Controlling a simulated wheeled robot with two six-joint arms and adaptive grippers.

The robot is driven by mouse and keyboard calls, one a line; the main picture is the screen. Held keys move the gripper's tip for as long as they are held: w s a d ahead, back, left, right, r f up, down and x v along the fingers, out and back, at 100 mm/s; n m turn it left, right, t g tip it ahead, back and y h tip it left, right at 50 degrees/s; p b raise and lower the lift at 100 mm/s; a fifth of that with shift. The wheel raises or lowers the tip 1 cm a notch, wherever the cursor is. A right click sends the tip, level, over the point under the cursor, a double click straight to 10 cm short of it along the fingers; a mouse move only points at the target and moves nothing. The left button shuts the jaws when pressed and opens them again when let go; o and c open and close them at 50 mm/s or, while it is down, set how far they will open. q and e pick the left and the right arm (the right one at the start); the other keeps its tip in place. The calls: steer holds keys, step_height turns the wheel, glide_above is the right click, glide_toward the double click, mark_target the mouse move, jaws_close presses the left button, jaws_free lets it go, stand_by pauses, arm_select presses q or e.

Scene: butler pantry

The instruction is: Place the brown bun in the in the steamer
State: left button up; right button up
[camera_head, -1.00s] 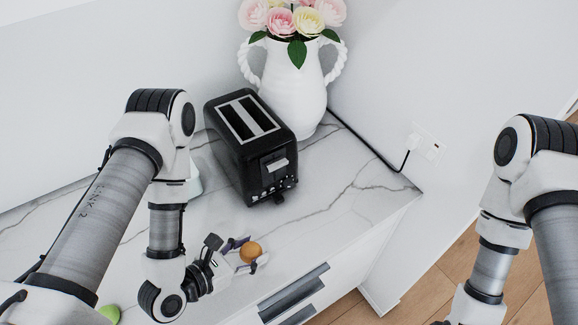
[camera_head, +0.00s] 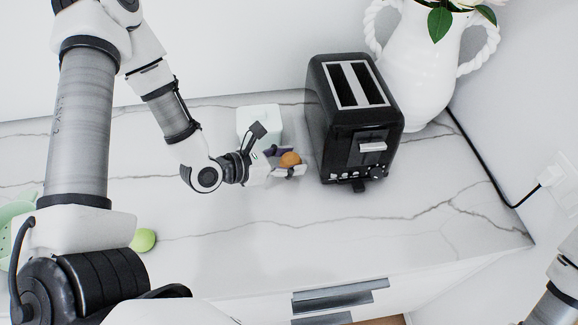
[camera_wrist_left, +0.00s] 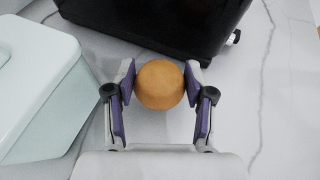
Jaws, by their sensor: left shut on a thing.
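The brown bun (camera_head: 290,159) is round and orange-brown. My left gripper (camera_head: 287,163) is shut on it, left of the toaster. In the left wrist view the bun (camera_wrist_left: 160,84) sits between the two purple-padded fingers of the left gripper (camera_wrist_left: 160,98). A pale green perforated thing (camera_head: 14,222), perhaps the steamer, is partly in view at the left edge of the head view, mostly hidden by my left arm. My right gripper is outside the frames; only part of the right arm shows at the lower right.
A black toaster (camera_head: 352,120) stands just right of the bun. A pale lidded box (camera_head: 258,119) is behind the gripper, also in the wrist view (camera_wrist_left: 38,85). A green round thing (camera_head: 143,240) lies at the left. A white flower vase (camera_head: 430,60) is at the back right. The front middle counter (camera_head: 270,230) is clear.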

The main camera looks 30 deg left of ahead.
mark_target(290, 161)
arm_select(q)
steer(key=shift+w+a+r, duration=0.25)
steer(key=shift+w+a, duration=0.25)
steer(key=shift+a, duration=0.15)
steer(key=shift+a+r, duration=0.1)
steer(key=shift+w+f+p, duration=0.2)
steer(key=shift+f+p, duration=0.05)
steer(key=shift+p, duration=0.15)
steer(key=f, duration=0.3)
steer(key=shift+w+d, duration=0.2)
steer(key=shift+d, duration=0.05)
steer(key=shift+w+a+f, duration=0.2)
steer(key=shift+f, duration=0.05)
steer(key=shift+s+r, duration=0.1)
steer(key=shift+s+d+f, duration=0.1)
steer(key=shift+s+f, duration=0.05)
steer(key=shift+f, duration=0.05)
steer(key=o, duration=0.9)
steer(key=shift+c, duration=0.2)
